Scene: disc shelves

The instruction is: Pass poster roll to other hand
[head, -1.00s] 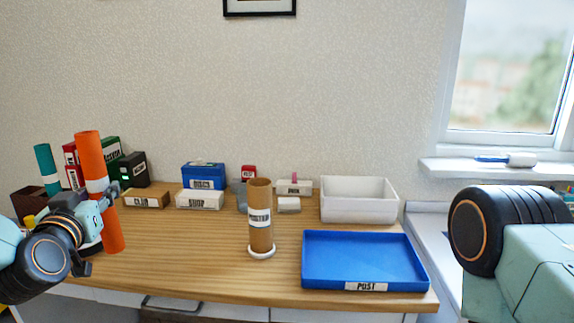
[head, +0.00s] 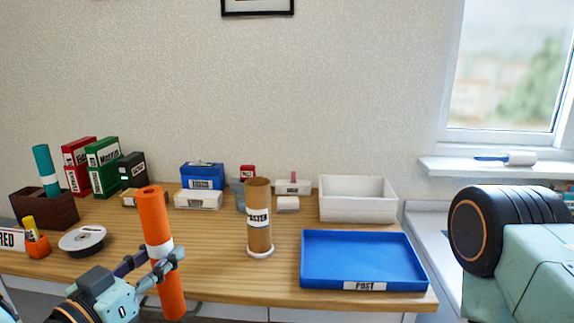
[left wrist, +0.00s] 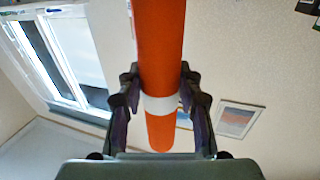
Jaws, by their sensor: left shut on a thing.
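The orange poster roll (head: 155,220) has a white band and stands near upright, slightly tilted, in front of the desk's front left part. My left gripper (head: 157,262) is shut on it around the white band. The left wrist view shows the poster roll (left wrist: 160,45) between both fingers of the left gripper (left wrist: 160,100). On the right of the head view a part of my right arm shows, but its gripper is out of view.
A brown tube (head: 258,235) stands mid-desk on a white base. A blue tray (head: 320,276) labelled POST lies right of it, with a white bin (head: 355,210) behind. A disc (head: 82,240), a dark red box (head: 50,210) and an orange cup (head: 38,246) stand at left.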

